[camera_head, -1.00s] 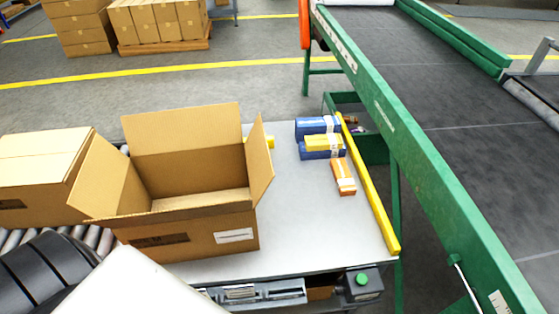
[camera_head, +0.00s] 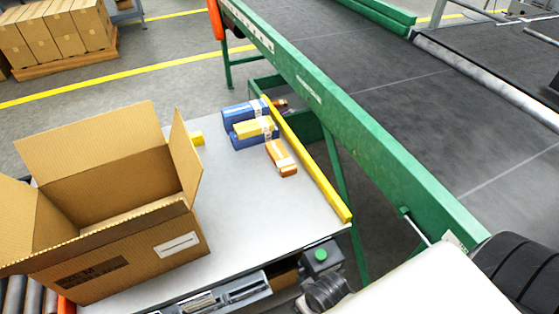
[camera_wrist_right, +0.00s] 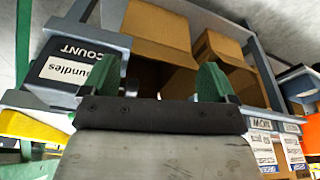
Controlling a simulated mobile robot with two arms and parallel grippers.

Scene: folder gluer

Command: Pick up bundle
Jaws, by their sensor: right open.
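On the grey table lie several small carton bundles with white bands. Two are blue, one of them (camera_head: 240,112) at the back; a yellow bundle (camera_head: 252,128) lies on or against the blue ones. An orange bundle (camera_head: 280,159) lies in front of them, beside the yellow rail. Another yellow item (camera_head: 197,138) is partly hidden behind the open box's flap. My right gripper (camera_wrist_right: 161,84) shows in the right wrist view, its green fingers apart with nothing between them. It is not clearly visible in the head view, where my right arm enters at bottom right. My left gripper is out of view.
An open cardboard box (camera_head: 125,245) stands on the table's left. A yellow rail (camera_head: 310,165) edges the table's right, beside the green conveyor frame (camera_head: 345,130). A green-button box (camera_head: 320,256) sits at the front. The table middle (camera_head: 240,205) is clear.

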